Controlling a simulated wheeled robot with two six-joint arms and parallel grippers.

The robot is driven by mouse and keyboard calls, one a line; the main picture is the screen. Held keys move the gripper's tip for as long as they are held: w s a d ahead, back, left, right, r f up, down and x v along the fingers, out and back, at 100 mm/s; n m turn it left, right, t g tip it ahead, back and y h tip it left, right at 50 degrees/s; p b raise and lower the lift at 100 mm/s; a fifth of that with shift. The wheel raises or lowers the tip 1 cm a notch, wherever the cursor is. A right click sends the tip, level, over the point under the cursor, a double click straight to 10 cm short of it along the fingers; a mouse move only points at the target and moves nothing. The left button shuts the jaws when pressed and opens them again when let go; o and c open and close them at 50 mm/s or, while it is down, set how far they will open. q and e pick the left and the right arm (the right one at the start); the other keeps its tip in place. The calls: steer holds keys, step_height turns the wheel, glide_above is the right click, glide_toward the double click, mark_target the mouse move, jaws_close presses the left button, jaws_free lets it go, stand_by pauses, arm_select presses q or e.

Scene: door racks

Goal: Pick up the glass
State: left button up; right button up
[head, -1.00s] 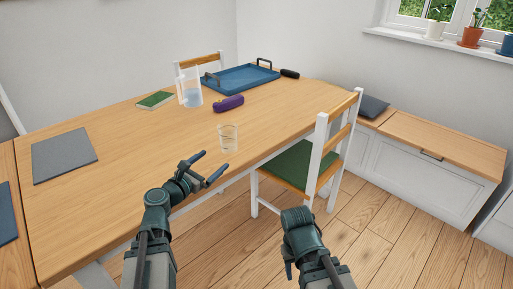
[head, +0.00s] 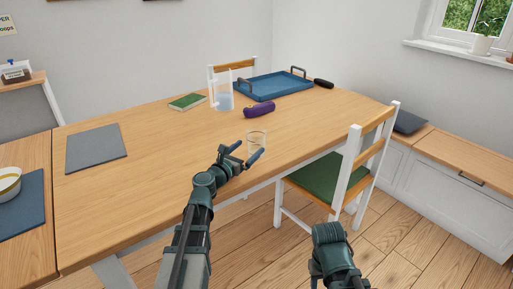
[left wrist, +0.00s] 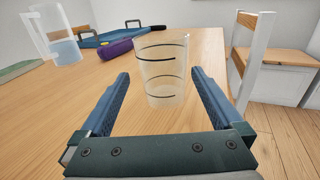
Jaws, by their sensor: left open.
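The glass (head: 257,138) is clear with dark rings and stands upright on the wooden table (head: 150,190), near its front edge. It also shows in the left wrist view (left wrist: 163,70), ahead of and between my fingers. My left gripper (head: 246,153) is open and empty, just in front of the glass; its fingertips (left wrist: 159,78) reach close to the glass's sides. The lower part of the glass is partly hidden by the gripper in the head view. My right arm shows at the bottom of the head view, but its fingers are not clear.
Behind the glass are a purple case (head: 259,109), a clear pitcher (head: 223,97), a green book (head: 187,101) and a blue tray (head: 272,86). A chair (head: 352,165) with a green seat stands close at the right. A grey mat (head: 96,149) lies at the left.

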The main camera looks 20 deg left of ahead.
mark_target(252, 145)
arm_select(q)
steer(key=shift+x, duration=2.75)
steer(key=shift+s+d+r, duration=0.15)
steer(key=c, duration=1.4)
